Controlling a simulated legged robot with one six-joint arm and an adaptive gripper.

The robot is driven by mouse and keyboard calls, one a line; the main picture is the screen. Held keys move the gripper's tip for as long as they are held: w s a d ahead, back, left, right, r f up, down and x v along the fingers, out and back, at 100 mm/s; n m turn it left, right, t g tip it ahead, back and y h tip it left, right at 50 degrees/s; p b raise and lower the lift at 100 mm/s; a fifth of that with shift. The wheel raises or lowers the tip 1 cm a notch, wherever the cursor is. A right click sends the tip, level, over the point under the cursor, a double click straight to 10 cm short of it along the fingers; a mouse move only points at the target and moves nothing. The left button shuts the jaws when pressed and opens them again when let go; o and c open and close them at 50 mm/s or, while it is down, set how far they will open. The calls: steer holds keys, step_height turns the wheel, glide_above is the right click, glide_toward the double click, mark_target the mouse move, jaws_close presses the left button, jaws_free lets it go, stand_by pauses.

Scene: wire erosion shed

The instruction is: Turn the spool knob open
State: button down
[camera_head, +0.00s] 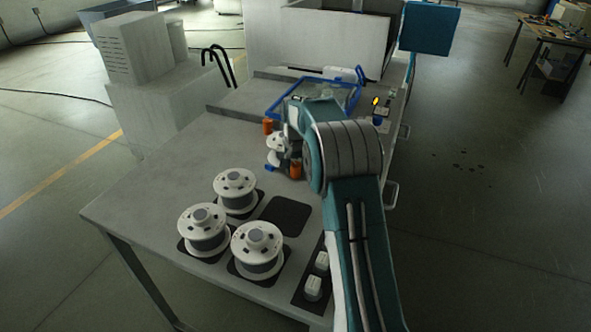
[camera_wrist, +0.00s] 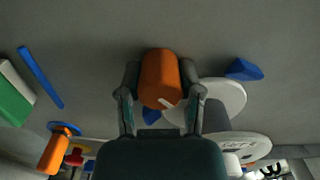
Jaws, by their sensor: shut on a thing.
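In the wrist view an orange knob (camera_wrist: 160,72) with a small white mark sits between the two fingers of my gripper (camera_wrist: 160,88). The fingers are closed on its sides. A white spool (camera_wrist: 222,92) with a grey core stands right beside it. In the head view my gripper (camera_head: 292,150) is over the worktop beside this white spool (camera_head: 276,144). An orange piece (camera_head: 296,170), likely the held knob, shows just below it. My arm hides part of this area. Another orange piece (camera_head: 267,127) stands to the left of the spool.
Three white spools (camera_head: 235,183) stand on dark pads at the bench front, with an empty dark pad (camera_head: 285,215) beside them. White knobs (camera_head: 313,287) sit on a dark strip near the front edge. A blue-framed tray (camera_head: 350,98) lies behind my gripper. The left worktop is clear.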

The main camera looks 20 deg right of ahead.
steer(key=shift+f+n, duration=0.15)
steer(key=shift+n, duration=0.15)
steer(key=n, duration=0.3)
steer(key=shift+n, duration=0.3)
steer(key=n, duration=0.9)
steer(key=shift+f, duration=0.1)
steer(key=n, duration=0.4)
steer(key=shift+n, duration=0.3)
steer(key=shift+c, duration=1.3)
jaws_free()
steer(key=shift+d, duration=0.1)
